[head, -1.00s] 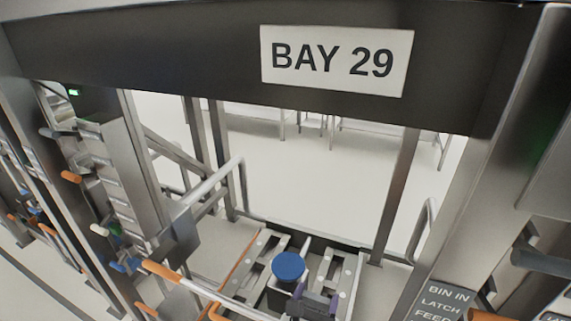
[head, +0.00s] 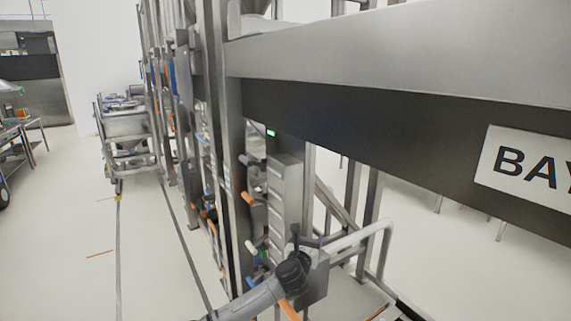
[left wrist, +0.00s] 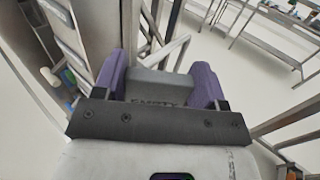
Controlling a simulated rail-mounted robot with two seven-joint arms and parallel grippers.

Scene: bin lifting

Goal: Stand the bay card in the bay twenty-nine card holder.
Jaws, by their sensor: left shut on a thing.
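My left arm comes in from the bottom of the head view. Its gripper (head: 308,241) is small and partly hidden behind my dark wrist, in front of the slotted grey unit on the bay's left post. In the left wrist view the gripper's two purple fingers (left wrist: 160,82) are shut on a grey piece marked with what looks like EMPTY, which I take as the bay card (left wrist: 158,87). The bay sign (head: 530,165) is cut off at the head view's right edge. I cannot make out the card holder for certain; the slotted grey unit (head: 286,190) has several ledges. My right gripper is out of view.
A dark crossbeam (head: 400,135) spans the bay. Orange and white handles line the post. The aisle floor (head: 85,220) at left is clear, with a cart (head: 127,125) farther back.

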